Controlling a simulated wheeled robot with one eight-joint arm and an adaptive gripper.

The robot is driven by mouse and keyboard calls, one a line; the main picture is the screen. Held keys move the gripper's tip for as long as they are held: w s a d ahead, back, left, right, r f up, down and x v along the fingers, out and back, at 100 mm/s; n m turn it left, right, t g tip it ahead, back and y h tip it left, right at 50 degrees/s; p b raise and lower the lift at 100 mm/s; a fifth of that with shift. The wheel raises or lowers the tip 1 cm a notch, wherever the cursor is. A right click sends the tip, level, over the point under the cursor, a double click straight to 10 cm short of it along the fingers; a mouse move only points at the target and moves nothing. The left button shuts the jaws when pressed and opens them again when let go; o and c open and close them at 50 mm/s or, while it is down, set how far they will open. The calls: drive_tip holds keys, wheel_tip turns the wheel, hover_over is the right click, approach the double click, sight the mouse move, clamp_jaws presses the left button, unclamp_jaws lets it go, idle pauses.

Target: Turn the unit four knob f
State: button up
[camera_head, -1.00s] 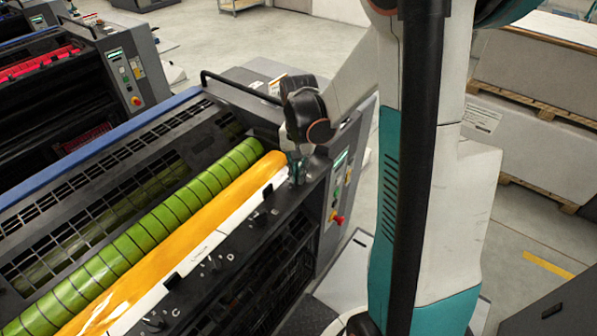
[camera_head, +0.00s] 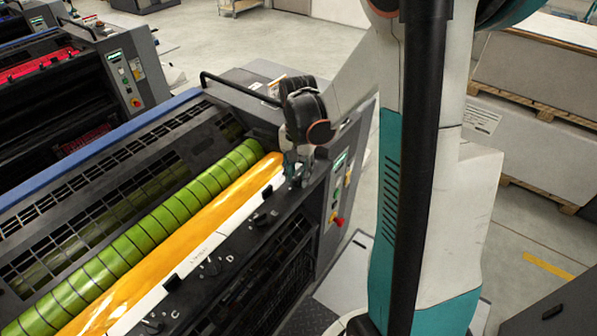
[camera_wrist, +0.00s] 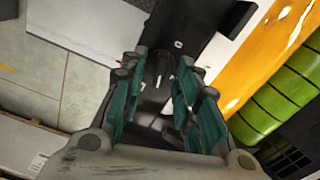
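The ink unit has a black front rail (camera_head: 238,248) with a row of small black knobs and white letters. A knob (camera_head: 213,268) stands near a letter that looks like D. My gripper (camera_head: 297,177) points down over the far right end of this rail, beside the end of the orange roller. In the wrist view, my gripper (camera_wrist: 160,105) has its two teal-padded fingers apart. The black rail also shows between and beyond them (camera_wrist: 185,30). A small dark shape lies between the fingers. I cannot tell whether it is knob f, as its letter is hidden.
The orange roller (camera_head: 190,240) and green roller (camera_head: 130,248) run beside the rail. Black blocks (camera_head: 262,219) stick up along its white strip. The end panel carries a red button (camera_head: 338,221). A black handrail (camera_head: 240,87) stands behind my gripper.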

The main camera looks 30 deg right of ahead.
sight(298, 176)
wheel_tip(298, 176, up, 12)
idle(0.7)
drive_tip(key=shift+a, duration=0.1)
idle(0.3)
